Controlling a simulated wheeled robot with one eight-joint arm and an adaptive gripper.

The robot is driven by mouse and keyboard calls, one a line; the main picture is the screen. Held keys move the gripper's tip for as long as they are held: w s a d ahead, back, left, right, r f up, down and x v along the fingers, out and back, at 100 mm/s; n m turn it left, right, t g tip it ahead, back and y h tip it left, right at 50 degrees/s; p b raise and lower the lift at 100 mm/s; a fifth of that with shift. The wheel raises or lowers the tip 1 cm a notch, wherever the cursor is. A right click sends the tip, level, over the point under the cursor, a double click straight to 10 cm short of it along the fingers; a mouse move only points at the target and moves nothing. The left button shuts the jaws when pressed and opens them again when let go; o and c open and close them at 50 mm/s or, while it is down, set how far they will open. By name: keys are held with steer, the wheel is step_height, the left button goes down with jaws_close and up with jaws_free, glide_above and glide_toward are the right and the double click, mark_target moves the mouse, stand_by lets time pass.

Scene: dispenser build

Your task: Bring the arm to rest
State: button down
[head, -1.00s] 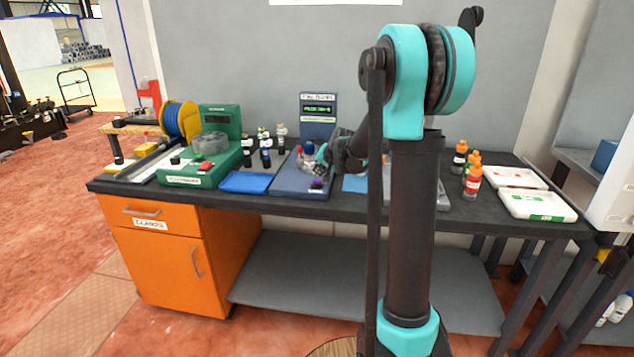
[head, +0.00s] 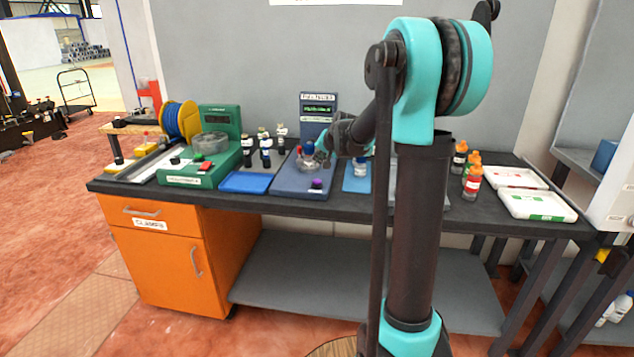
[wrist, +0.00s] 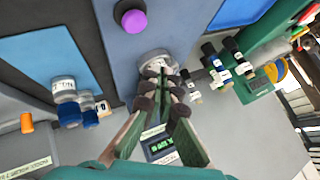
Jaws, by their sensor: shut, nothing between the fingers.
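My gripper (head: 322,152) hangs over the blue-grey tester (head: 296,184) on the bench. Its fingers look shut, with nothing held. In the wrist view the closed fingertips (wrist: 168,78) overlap a clear round holder (wrist: 152,60) on the tester; I cannot tell the exact gap. A purple knob (wrist: 133,19) sits on the tester beyond the holder. My arm's column and elbow hide part of the bench right of the tester in the head view.
Blue-banded bottles (wrist: 65,91) stand beside the tester by a blue mat (head: 355,184). Left are a blue tray (head: 245,182), dark-banded bottles (head: 266,157) and a green machine (head: 180,179). Orange-capped bottles (head: 473,180) and white trays (head: 537,205) stand right. Open floor lies left.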

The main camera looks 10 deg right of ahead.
steer(key=s+d+f+n+g+h, duration=0.1)
steer(key=s+f, duration=0.4)
steer(key=s, duration=0.8)
steer(key=s+d+f+n+g+h, duration=0.1)
steer(key=s+f, duration=0.5)
steer(key=s, duration=0.8)
steer(key=s+d+f+n+g, duration=0.1)
steer(key=s+f, duration=0.4)
steer(key=s, duration=0.9)
steer(key=shift+d+f+n+g+h, duration=0.4)
steer(key=shift+n+g, duration=0.4)
steer(key=shift+n, duration=0.4)
steer(key=shift+w+r, duration=0.1)
